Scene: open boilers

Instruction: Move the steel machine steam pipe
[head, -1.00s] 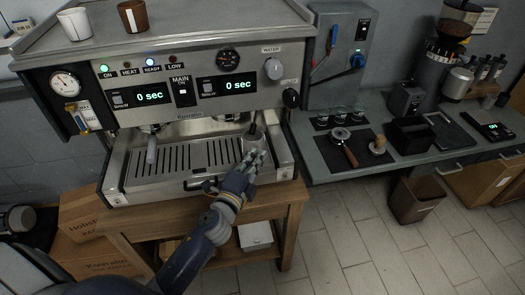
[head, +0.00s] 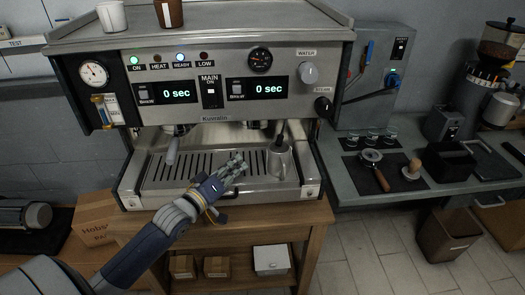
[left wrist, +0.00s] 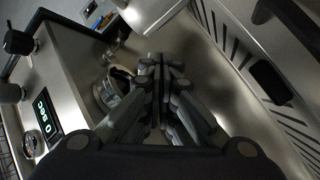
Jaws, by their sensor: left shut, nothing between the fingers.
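The steel espresso machine (head: 215,119) stands in front of me. Its steam pipe (head: 279,141) hangs at the right side, a thin dark upright piece whose lower end goes into a steel pitcher (head: 280,162) on the drip tray (head: 165,179). The pipe's tip is hidden by the pitcher. My left gripper (head: 239,162) is over the drip tray, left of the pitcher and apart from the pipe. In the left wrist view its fingers (left wrist: 163,70) are together with nothing between them. My right gripper is not in view.
A portafilter (head: 171,148) hangs under the left group head. Cups (head: 169,13) stand on top of the machine. On the counter to the right are another portafilter (head: 371,158), a tamper (head: 412,169) and a grinder (head: 492,60). A bin (head: 447,236) stands on the floor.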

